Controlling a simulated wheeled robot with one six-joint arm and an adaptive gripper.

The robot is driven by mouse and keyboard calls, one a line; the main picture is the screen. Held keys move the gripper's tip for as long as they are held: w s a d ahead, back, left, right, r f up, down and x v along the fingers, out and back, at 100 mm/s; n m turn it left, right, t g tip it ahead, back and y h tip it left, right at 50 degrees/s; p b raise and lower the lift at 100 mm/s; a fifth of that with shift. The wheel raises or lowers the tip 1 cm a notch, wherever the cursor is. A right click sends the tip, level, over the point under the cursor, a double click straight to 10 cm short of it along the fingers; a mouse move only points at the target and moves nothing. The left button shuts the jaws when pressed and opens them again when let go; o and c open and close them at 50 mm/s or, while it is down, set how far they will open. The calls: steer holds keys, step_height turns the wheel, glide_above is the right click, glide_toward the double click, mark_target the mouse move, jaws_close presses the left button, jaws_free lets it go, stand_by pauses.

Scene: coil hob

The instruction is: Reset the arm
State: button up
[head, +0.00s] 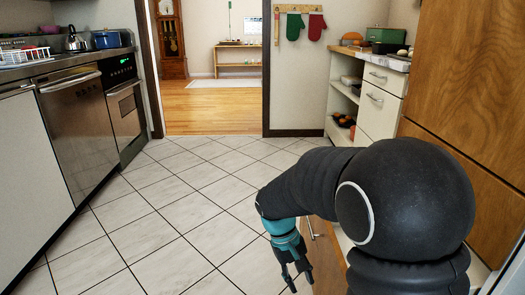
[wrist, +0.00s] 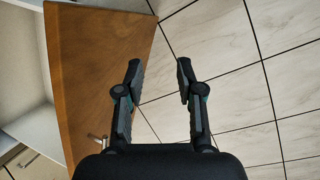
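My gripper (head: 293,274) hangs low at the end of my black arm, near the cabinets on the right, in the head view. In the wrist view my gripper (wrist: 157,68) has its two fingers apart, with nothing between them. Below them are floor tiles and the edge of an open wooden door (wrist: 100,60). The door (head: 325,258) shows partly behind my arm in the head view.
A steel dishwasher (head: 78,125) and oven (head: 125,108) line the left side. White drawers (head: 380,108) and a tall wooden cabinet (head: 465,110) stand on the right. The tiled floor (head: 190,200) is clear up to the doorway.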

steer(key=s+d+r+m+t+y+p, duration=0.1)
steer(key=s+d+r+t+p, duration=0.2)
steer(key=s+r, duration=0.5)
steer(key=s+d+r+m+t+y+p, duration=0.2)
steer(key=s+r, duration=0.6)
steer(key=r, duration=0.5)
steer(key=d+t, duration=0.1)
steer(key=t, duration=0.1)
steer(key=shift+d+m+t+y+p, duration=0.3)
steer(key=shift+t+p, duration=0.1)
